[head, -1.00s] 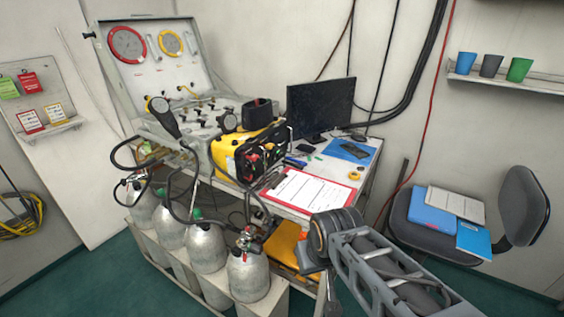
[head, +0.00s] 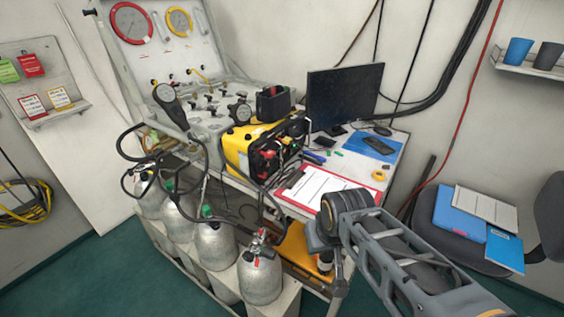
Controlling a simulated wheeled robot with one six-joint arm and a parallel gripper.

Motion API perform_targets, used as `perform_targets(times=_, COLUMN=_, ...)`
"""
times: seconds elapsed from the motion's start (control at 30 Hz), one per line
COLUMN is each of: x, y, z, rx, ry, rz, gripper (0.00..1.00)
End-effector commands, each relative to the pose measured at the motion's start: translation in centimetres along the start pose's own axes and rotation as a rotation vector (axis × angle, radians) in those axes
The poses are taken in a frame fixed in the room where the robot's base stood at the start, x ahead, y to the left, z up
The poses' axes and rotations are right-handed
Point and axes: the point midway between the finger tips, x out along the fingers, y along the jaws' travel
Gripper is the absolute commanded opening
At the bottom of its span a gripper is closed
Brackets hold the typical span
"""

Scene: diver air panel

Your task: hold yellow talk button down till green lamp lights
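A yellow radio-like unit (head: 236,152) stands on the table, with a dark front panel (head: 266,166) that carries red parts and small knobs. The yellow talk button and the green lamp are too small to make out at this size. A dark handset-like block (head: 273,103) sits behind the unit's top. My arm reaches in from the lower right, and its dark joint is beside the clipboard in the picture. I cannot see my gripper's fingers.
A red clipboard (head: 282,197) lies at the table's front edge. A monitor (head: 343,95) stands behind. Several gas cylinders (head: 215,247) with looping black hoses stand in front. A chair (head: 420,215) with folders is at right. Green floor (head: 95,265) is free at lower left.

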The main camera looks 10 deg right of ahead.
Motion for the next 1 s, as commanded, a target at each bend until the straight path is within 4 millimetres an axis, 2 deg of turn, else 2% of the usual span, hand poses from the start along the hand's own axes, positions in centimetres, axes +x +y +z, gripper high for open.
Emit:
perform_targets(times=0.07, x=0.00, y=0.00, z=0.00, rx=0.000, ry=0.000, rz=0.000, gripper=0.40)
perform_targets(times=0.47, x=0.00, y=0.00, z=0.00, rx=0.000, ry=0.000, rz=0.000, gripper=0.01)
perform_targets(times=1.0, x=0.00, y=0.00, z=0.00, rx=0.000, ry=0.000, rz=0.000, gripper=0.00)
